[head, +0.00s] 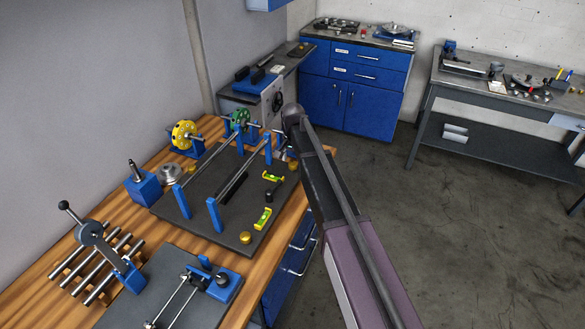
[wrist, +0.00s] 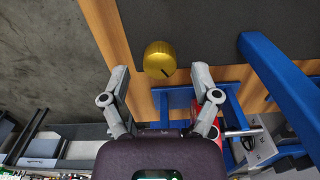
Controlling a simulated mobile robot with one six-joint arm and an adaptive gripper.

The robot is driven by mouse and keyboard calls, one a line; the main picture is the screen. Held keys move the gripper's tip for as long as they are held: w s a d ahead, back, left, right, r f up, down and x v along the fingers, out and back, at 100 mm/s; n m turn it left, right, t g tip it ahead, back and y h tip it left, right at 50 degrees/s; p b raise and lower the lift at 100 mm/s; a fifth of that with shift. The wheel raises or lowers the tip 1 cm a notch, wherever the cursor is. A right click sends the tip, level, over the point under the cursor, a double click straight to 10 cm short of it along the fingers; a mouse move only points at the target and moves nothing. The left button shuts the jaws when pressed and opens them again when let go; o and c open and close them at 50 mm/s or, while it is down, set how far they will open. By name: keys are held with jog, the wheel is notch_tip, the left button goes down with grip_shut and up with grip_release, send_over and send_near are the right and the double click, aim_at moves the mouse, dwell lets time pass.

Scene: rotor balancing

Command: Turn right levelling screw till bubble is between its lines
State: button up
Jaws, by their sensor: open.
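A brass levelling screw (wrist: 159,60) with a dark mark on its knob shows in the wrist view. My gripper (wrist: 159,72) is open, a finger on each side of the knob, with gaps and no visible contact. In the head view, a brass screw (head: 293,165) stands at the plate's far right corner near my arm's end, and another (head: 245,237) at its near right corner. A yellow-green level (head: 272,177) lies crosswise on the dark plate (head: 215,228); a second level (head: 263,218) lies nearer. Their bubbles are too small to read. My gripper is mostly hidden there.
Blue posts (head: 214,214) carry rails above the plate; one blue post (wrist: 280,75) stands right of the screw in the wrist view. A lever press (head: 95,238) and rods stand at near left. Open floor lies right.

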jog(key=shift+f+b, duration=0.55)
jog(key=shift+f, duration=0.25)
grip_shut()
